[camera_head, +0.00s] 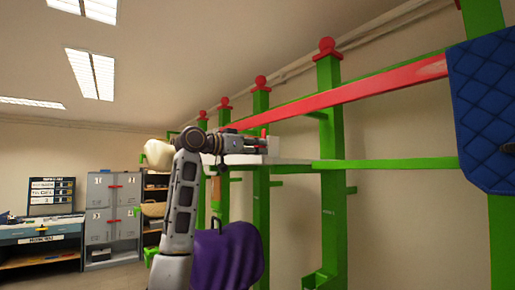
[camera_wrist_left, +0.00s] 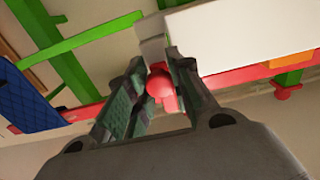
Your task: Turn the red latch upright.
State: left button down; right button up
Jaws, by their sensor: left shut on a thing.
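My left gripper (camera_head: 252,143) reaches in from the left at the end of a grey arm, beside a white panel on the green rack. In the left wrist view its two fingers (camera_wrist_left: 158,72) are closed around a small red latch (camera_wrist_left: 162,88) with a rounded knob end. Only a sliver of the red latch (camera_head: 264,133) shows past the fingers in the head view. Whether it lies flat or stands upright I cannot tell. A grey metal piece (camera_wrist_left: 151,40) lies just beyond the fingertips. My right gripper is not in view.
The green rack (camera_head: 331,200) has several posts with red knobs and a long red rail (camera_head: 350,93). A white panel (camera_head: 290,161) is close to the gripper. A blue quilted pad (camera_head: 485,115) hangs at right; a purple item (camera_head: 230,258) is below my arm. Grey lockers (camera_head: 112,192) stand behind.

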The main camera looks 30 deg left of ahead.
pick_arm(q)
jog(key=shift+f, duration=0.15)
jog(key=c, duration=1.2)
grip_release()
jog(key=v, duration=1.2)
